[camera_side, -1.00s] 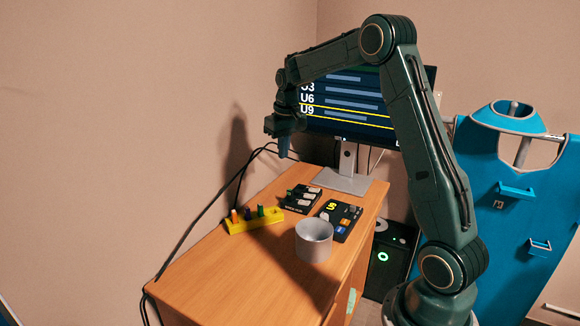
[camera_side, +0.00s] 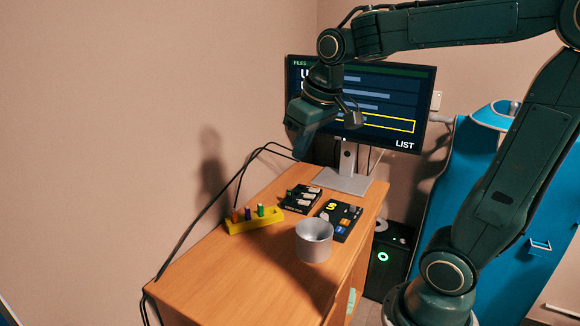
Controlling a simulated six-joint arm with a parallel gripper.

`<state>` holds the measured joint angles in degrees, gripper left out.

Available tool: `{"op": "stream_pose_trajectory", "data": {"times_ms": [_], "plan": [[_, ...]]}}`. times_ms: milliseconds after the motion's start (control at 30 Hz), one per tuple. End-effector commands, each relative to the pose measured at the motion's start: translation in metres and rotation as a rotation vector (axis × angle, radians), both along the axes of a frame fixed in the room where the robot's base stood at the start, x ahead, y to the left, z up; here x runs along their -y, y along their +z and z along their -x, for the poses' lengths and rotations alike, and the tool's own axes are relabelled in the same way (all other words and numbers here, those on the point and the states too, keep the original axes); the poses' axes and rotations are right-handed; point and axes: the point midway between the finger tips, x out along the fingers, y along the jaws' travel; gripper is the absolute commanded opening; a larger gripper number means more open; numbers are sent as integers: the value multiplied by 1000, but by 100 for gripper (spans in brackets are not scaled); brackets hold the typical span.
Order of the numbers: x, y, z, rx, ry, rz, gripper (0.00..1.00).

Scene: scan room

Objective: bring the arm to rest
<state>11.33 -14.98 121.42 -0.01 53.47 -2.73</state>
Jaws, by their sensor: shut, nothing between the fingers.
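My gripper (camera_side: 302,150) hangs above the back part of the wooden desk (camera_side: 200,278), in front of the monitor's left side. It is shut and empty, pointing down and slightly left. My arm reaches in from the right, its upper joint cut off by the picture's edge. Below the gripper, apart from it, stand a yellow holder (camera_side: 240,225) with several coloured sticks, a dark tray (camera_side: 299,199) with small light pieces, and a black pad (camera_side: 340,218) with coloured keys. A grey metal cup (camera_side: 314,240) stands upright near the desk's right edge.
A monitor (camera_side: 385,80) showing a list stands at the back of the desk, partly hidden by my arm. A black computer case (camera_side: 388,268) is right of the desk. Blue equipment (camera_side: 478,165) stands behind my arm. Cables run along the left wall side. The desk's front is clear.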

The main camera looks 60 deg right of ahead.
Motion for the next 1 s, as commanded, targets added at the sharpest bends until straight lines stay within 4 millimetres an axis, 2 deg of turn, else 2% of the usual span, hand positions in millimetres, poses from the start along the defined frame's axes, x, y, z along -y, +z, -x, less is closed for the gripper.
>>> {"op": "stream_pose_trajectory", "data": {"times_ms": [300,600,800,1000], "plan": [[-37,-4,64,71,76,2,0],[-57,-21,112,128,137,-3,0],[-61,-28,125,142,153,-5,0],[-61,-29,126,142,154,-6,0]]}}
